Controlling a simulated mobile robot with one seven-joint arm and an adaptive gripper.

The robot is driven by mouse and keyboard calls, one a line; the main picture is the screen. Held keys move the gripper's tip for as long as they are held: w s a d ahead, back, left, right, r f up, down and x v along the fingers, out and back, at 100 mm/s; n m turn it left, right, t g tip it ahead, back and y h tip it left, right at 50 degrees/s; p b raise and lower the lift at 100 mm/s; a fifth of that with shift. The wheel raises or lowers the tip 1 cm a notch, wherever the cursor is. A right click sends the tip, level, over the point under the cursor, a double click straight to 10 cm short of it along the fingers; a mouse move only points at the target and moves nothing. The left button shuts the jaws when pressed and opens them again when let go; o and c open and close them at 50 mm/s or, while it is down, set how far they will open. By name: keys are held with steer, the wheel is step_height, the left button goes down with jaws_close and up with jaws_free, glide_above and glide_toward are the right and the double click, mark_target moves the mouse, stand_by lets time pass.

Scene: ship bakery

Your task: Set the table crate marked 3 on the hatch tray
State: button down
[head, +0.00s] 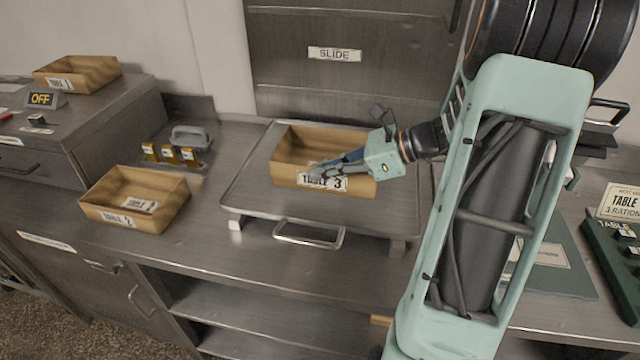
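The tan crate marked TABLE 3 (290,178) sits upright on the hatch tray (255,205), in front of the closed hatch marked SLIDE. The tray is a raised metal plate on short feet, with a handle at its front. My gripper (318,172) reaches in from the right, low at the crate's front wall. One finger lies at the wall's rim and the other crosses the top of the front label. Whether the fingers press on the wall or stand slightly apart from it is not clear. The crate's right end is partly hidden behind my gripper.
A crate marked 2 (165,208) stands on the counter left of the tray. Another crate (95,72) is on the raised cabinet at upper left, beside an OFF sign (42,100). Small yellow-and-black items (170,152) stand behind crate 2. A green board (560,262) lies at right.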

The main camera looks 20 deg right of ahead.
steer(key=w+f, duration=0.2)
steer(key=w+d+f, duration=0.1)
steer(key=f, duration=0.1)
steer(key=shift+w+f, duration=0.3)
steer(key=shift+w, duration=0.05)
steer(key=shift+w+f, duration=0.15)
steer(key=shift+f, duration=1.55)
steer(key=shift+f, duration=0.1)
steer(key=c, duration=2.2)
jaws_free()
steer(key=shift+o, duration=0.2)
steer(key=v, duration=1.2)
